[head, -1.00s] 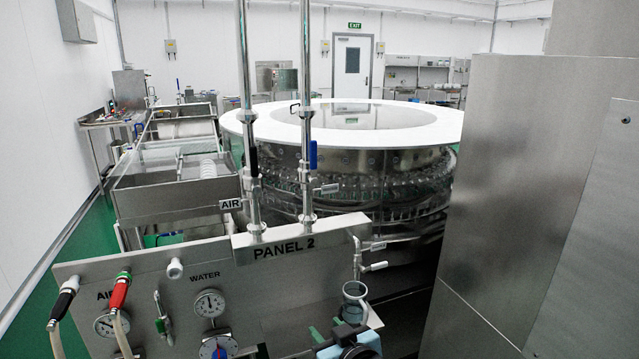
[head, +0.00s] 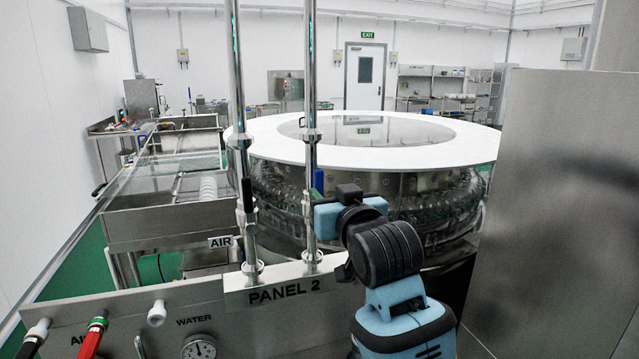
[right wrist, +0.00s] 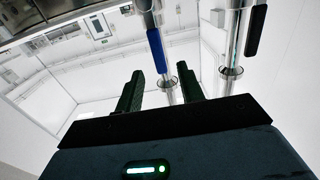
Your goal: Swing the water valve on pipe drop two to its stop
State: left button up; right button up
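Two vertical steel pipes rise from the box marked PANEL 2. The right pipe (head: 310,100) carries a blue valve handle (head: 318,179), hanging down along it. My right gripper (head: 326,214) is at this pipe, just below the visible part of the handle; its fingers cannot be made out in the head view. In the right wrist view my gripper (right wrist: 161,78) is open, its two dark fingers apart. The blue handle (right wrist: 157,51) shows beyond the fingertips, between their lines. I see no contact. My left gripper is not in view.
The round washer (head: 270,150) stands behind the pipes. A tall steel cabinet (head: 560,200) bounds the right side. Hose fittings and gauges sit low on the panel front.

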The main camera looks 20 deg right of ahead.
aim_at(320, 185)
jog(key=shift+w, duration=3.5)
grip_shut()
